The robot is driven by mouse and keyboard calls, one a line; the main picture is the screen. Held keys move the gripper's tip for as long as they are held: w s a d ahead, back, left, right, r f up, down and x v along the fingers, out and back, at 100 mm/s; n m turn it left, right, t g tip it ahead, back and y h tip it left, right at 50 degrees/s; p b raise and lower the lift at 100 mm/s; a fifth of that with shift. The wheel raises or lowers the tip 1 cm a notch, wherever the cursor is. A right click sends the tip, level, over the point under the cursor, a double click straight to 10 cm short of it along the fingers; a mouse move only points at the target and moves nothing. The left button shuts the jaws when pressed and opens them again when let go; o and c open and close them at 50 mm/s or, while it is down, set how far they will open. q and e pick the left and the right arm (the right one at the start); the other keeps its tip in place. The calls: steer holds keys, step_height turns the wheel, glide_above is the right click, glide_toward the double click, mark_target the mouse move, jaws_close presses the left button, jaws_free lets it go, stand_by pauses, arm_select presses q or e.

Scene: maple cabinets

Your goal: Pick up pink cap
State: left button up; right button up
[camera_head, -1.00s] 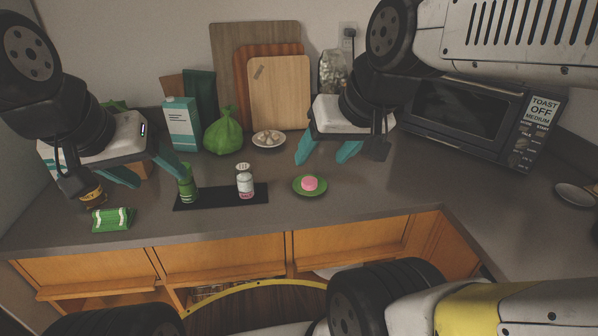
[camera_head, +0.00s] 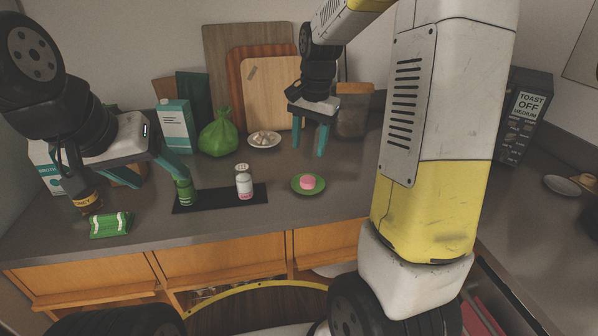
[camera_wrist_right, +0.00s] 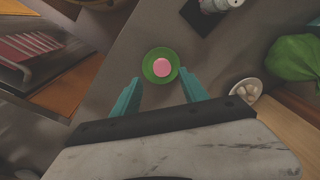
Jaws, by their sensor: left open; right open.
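The pink cap (camera_head: 308,182) lies on a small green plate (camera_head: 294,188) on the grey counter. In the right wrist view the pink cap (camera_wrist_right: 161,68) on its green plate (camera_wrist_right: 147,75) lies ahead of the open fingertips, near the middle between them. My right gripper (camera_head: 309,150) is open and empty, pointing down above the counter behind the plate; it also shows in the right wrist view (camera_wrist_right: 158,88). My left gripper (camera_head: 163,182) is open at the left, its fingers near a green jar (camera_head: 184,192).
A white bottle with a pink base (camera_head: 244,183) stands on a black mat (camera_head: 215,203). A green bag (camera_head: 218,134), a plate of pale items (camera_head: 264,140) and cutting boards (camera_head: 270,93) are behind. A green packet (camera_head: 110,224) lies front left. My right arm hides most of the toaster oven.

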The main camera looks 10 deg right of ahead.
steer(key=m+g, duration=0.1)
steer(key=m, duration=0.1)
glide_above(307, 179)
steer(key=shift+h, duration=0.3)
steer(key=f, duration=0.5)
steer(key=shift+s+f, duration=0.2)
steer(key=shift+f, duration=0.15)
step_height(307, 179, down, 8)
steer(key=shift+d+r, duration=0.1)
steer(key=shift+r, duration=0.15)
jaws_close()
steer(key=shift+r, duration=0.15)
steer(key=shift+w+r, duration=0.1)
steer(key=shift+r, duration=0.5)
step_height(307, 179, up, 2)
steer(key=shift+r, duration=0.1)
steer(key=s+a+r, duration=0.1)
steer(key=s+a, duration=0.3)
steer(key=s, duration=1.1)
steer(key=shift+s+r, duration=0.15)
steer(key=shift+s, duration=0.2)
